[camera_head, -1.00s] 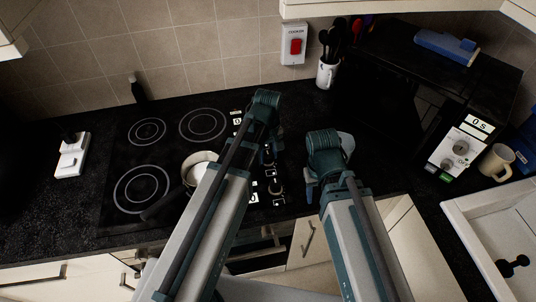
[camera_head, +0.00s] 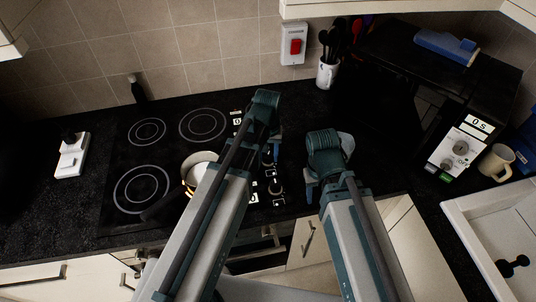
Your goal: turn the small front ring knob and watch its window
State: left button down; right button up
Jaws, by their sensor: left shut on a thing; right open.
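The black hob (camera_head: 165,165) has a control strip on its right side with knobs and small white windows. One knob (camera_head: 276,187) shows plainly near the front. A lit window (camera_head: 254,197) lies left of it, its reading too small to make out. My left gripper (camera_head: 268,156) points down at the strip and is shut on a knob, mostly hidden by the gripper and arm. My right gripper (camera_head: 311,190) is open and empty above the counter right of the strip.
A microwave (camera_head: 458,147) and a cream mug (camera_head: 496,162) are at the right, beside the sink (camera_head: 490,215). The pan's dark handle points to the front left.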

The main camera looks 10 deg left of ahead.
aim_at(268, 154)
pick_arm(q)
jog(key=shift+m, duration=1.9)
jog(key=shift+c, duration=1.9)
grip_release()
notch_tip(268, 154, up, 14)
jog(key=p, duration=1.4)
pick_arm(e)
notch_tip(268, 154, up, 14)
pick_arm(q)
jog(key=shift+f, duration=0.1)
pick_arm(e)
jog(key=shift+f, duration=0.1)
